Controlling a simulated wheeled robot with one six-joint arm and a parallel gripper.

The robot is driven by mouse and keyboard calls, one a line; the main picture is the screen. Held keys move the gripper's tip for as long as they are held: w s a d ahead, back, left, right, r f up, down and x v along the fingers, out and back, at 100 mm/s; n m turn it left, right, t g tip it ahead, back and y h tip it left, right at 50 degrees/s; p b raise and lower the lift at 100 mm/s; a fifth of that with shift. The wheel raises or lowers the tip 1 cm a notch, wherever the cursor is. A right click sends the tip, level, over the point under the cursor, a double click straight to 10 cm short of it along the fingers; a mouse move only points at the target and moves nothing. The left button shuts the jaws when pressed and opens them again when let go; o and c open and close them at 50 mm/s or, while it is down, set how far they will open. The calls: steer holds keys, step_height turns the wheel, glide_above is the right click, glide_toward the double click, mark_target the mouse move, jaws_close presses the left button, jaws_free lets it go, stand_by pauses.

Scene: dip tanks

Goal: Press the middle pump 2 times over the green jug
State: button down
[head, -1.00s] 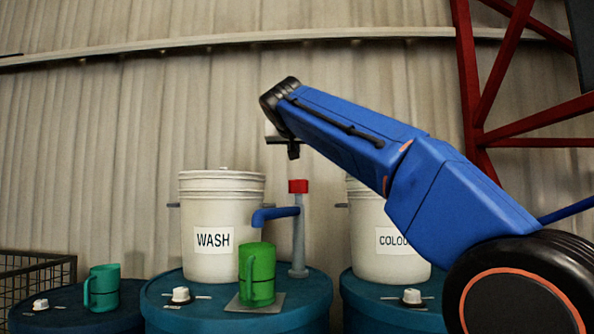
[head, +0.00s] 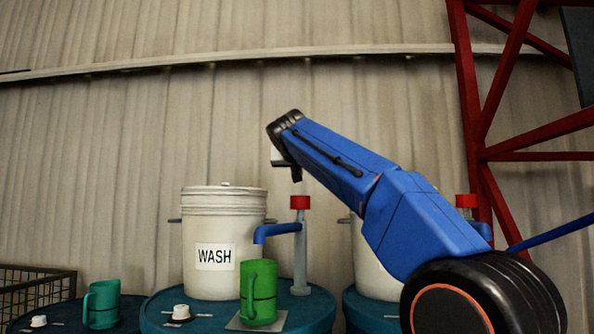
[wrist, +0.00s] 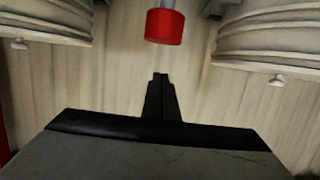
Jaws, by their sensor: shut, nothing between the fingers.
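A pump with a red cap (head: 300,202), a grey post and a blue spout (head: 276,231) stands on a blue drum beside the bucket labelled WASH. The green jug (head: 258,291) stands on a grey plate under the spout, its handle on the left. My gripper (wrist: 160,76) is shut and empty. In the head view my gripper (head: 297,176) hangs just above the red cap, apart from it as far as I can tell. In the wrist view the red cap (wrist: 165,27) lies straight ahead of the fingertips.
The WASH bucket (head: 222,245) stands left of the pump. Another bucket and a red-capped pump (head: 466,201) are partly behind my arm at the right. A teal jug (head: 102,303) stands on the left drum. A red steel frame (head: 470,110) rises at the right.

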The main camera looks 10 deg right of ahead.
mark_target(299, 200)
steer(key=x, duration=0.3)
steer(key=shift+w+d+f, duration=0.15)
steer(key=shift+w+f, duration=0.05)
steer(key=shift+s+f, duration=0.1)
steer(key=shift+f, duration=1.75)
steer(key=shift+f, duration=1.9)
